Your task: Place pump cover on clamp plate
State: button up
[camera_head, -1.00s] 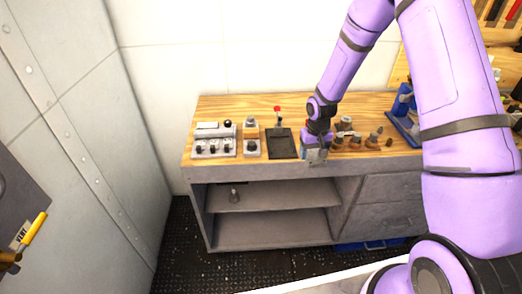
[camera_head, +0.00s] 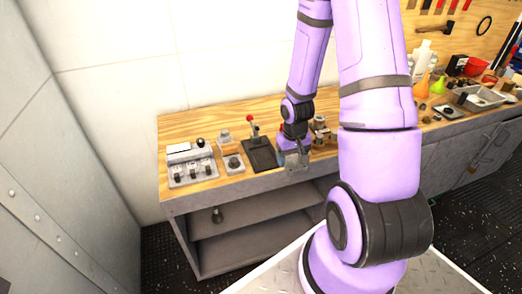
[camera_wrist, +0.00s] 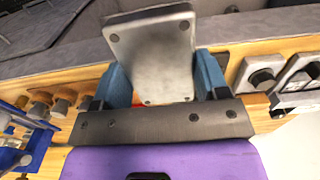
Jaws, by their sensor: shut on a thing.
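The pump cover (camera_wrist: 150,55) is a grey square plate with small holes near its corners. My gripper (camera_wrist: 166,80) is shut on it, with a blue finger at each side. In the head view my gripper (camera_head: 292,158) is at the bench's front edge, just right of the clamp plate (camera_head: 258,154). The clamp plate is a dark flat plate with a red-knobbed lever (camera_head: 251,122) at its back. It looks bare in the head view. In the wrist view the held cover hides most of what is behind it; a bit of red shows beside it.
The wooden bench (camera_head: 190,128) has a grey switch unit (camera_head: 190,166) and a small block with a dark knob (camera_head: 233,162) left of the clamp plate. Several cylindrical parts (camera_head: 320,128) stand just right of my gripper. Open shelves (camera_head: 240,235) are below.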

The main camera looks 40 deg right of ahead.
send_over(263, 157)
jog(key=shift+s+d+f, duration=0.15)
jog(key=shift+d+f, duration=0.05)
jog(key=shift+f, duration=2.15)
jog(key=shift+f, duration=0.1)
jog(key=shift+f, duration=0.35)
jog(key=shift+f, duration=0.15)
jog(key=o, duration=1.2)
jog(key=shift+a, duration=0.15)
